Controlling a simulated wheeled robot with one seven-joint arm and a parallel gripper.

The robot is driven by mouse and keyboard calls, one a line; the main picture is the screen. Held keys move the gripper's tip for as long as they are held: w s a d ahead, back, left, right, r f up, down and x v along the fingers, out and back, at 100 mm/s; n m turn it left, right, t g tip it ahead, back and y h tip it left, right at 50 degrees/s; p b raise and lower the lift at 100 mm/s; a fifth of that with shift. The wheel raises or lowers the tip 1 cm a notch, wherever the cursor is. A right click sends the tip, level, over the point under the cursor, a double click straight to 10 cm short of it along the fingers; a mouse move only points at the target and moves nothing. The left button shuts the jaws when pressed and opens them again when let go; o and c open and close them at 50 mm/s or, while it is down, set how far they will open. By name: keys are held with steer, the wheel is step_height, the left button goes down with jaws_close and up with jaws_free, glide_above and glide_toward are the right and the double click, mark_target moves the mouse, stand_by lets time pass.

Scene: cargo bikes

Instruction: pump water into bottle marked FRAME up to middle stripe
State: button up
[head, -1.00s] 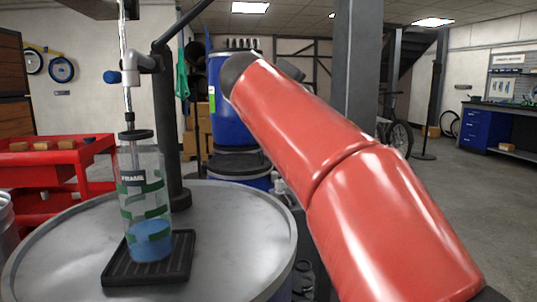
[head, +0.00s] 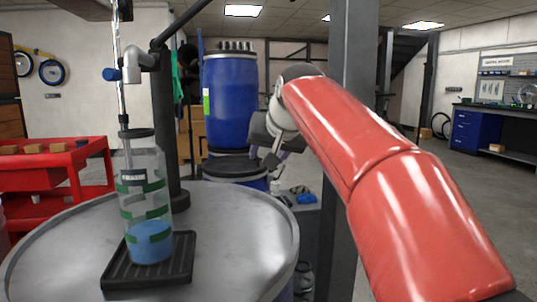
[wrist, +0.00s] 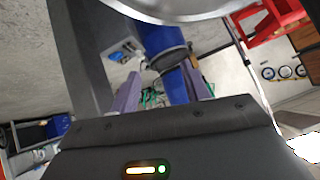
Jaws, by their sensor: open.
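A clear bottle (head: 147,200) with a dark FRAME label and green stripes stands upright on a black drip tray (head: 120,277) on the round metal drum top. Blue water (head: 150,246) fills its bottom part. The surface sits around the lowest stripe, below the middle one. A thin pump tube (head: 122,100) runs down into the bottle's neck.
The drum top (head: 235,235) is bare right of the tray. A blue barrel (head: 231,100) stands behind on a black-lidded drum. A red cart (head: 55,165) is at left. A grey post (head: 352,150) rises behind my arm. A blue workbench (head: 480,130) is far right.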

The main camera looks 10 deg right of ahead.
steer(key=shift+s+a+m+y, duration=0.2)
steer(key=shift+a+m+y, duration=0.45)
steer(key=shift+y, duration=0.25)
steer(key=shift+a, duration=0.1)
